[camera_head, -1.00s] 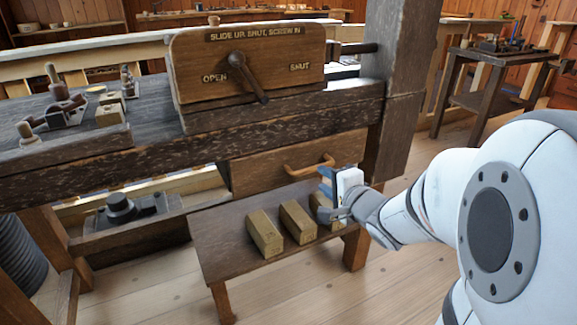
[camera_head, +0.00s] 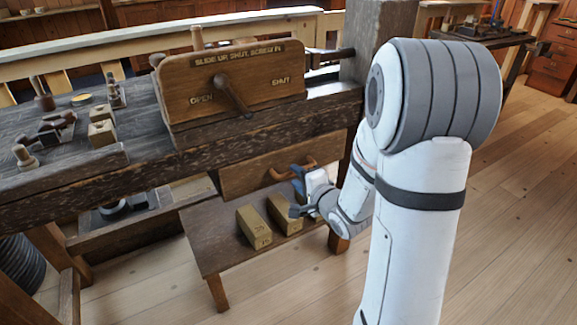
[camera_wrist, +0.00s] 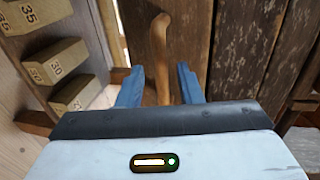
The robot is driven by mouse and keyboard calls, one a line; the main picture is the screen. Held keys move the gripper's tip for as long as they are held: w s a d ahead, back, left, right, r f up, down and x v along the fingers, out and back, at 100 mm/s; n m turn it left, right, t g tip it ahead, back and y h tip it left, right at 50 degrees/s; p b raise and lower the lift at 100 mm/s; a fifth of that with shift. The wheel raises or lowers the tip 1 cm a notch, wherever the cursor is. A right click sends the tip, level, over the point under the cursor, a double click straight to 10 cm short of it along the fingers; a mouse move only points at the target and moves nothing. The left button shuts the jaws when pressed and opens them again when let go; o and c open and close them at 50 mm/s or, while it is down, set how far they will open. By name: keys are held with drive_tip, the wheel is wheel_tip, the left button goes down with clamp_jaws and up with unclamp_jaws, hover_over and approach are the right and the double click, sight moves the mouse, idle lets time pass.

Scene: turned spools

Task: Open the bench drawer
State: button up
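The bench drawer (camera_head: 250,174) has a plain brown wooden front under the bench beam. It looks shut or nearly so; I cannot tell exactly. Its curved wooden handle (camera_head: 291,169) sticks out from the front. My gripper (camera_head: 297,196) is at the handle, below and right of its middle in the head view. In the wrist view the handle (camera_wrist: 161,45) runs between the two blue fingers of my gripper (camera_wrist: 160,86). The fingers are open, with a gap on each side of the handle. The handle's near end is hidden behind the gripper body.
A low shelf (camera_head: 205,232) below the drawer bears numbered wooden blocks (camera_head: 253,226), close to my gripper; the wrist view shows three (camera_wrist: 55,62). A panel with a lever (camera_head: 232,92) stands above on the bench (camera_head: 60,180). The floor (camera_head: 510,190) at right is clear.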

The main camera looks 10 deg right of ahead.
sight(293, 174)
drive_tip(key=b+x, duration=0.1)
drive_tip(key=x, duration=0.2)
clamp_jaws()
idle(0.5)
